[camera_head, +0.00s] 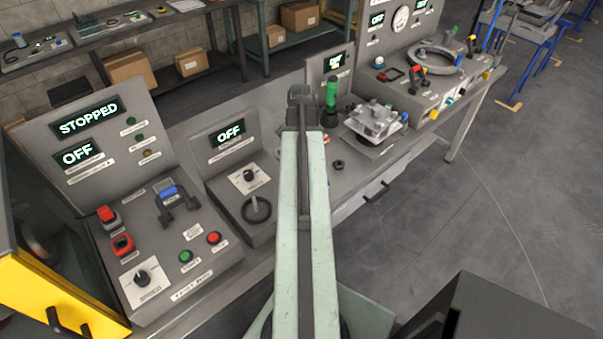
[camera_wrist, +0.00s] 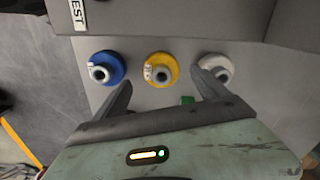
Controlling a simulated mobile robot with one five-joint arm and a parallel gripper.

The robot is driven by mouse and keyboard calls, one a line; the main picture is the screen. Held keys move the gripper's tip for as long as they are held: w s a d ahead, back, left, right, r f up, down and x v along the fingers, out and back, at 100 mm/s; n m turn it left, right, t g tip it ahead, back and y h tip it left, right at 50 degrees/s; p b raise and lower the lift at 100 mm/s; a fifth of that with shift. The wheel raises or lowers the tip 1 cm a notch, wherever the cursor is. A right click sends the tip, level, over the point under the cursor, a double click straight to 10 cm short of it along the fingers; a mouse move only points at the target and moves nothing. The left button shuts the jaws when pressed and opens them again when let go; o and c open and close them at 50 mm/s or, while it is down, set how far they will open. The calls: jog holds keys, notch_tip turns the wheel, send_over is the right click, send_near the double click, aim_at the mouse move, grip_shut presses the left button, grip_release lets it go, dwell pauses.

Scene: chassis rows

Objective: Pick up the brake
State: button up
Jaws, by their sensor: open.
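I cannot pick out for certain which part is the brake in either view. In the wrist view, a blue round fitting (camera_wrist: 108,68), a yellow round fitting (camera_wrist: 160,70) and a white round fitting (camera_wrist: 215,68) sit in a row on a grey panel. Each has a metal stub in its middle. My gripper (camera_wrist: 162,80) is open, its two dark fingers spread on either side of the yellow fitting in the picture.
A console reading STOPPED (camera_head: 87,118) stands at left, beside a smaller OFF panel (camera_head: 230,134). A green-handled part (camera_head: 331,98) and a metal block assembly (camera_head: 376,123) stand right of my arm. A ring (camera_head: 433,60) lies on the far-right console.

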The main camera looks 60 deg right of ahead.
notch_tip(320, 180, down, 4)
jog(key=b, duration=0.3)
jog(key=shift+w+f, duration=0.15)
jog(key=shift+f, duration=0.05)
jog(key=shift+r, duration=0.2)
grip_shut()
notch_tip(320, 180, up, 10)
jog(key=p, duration=1)
jog(key=shift+d, duration=0.15)
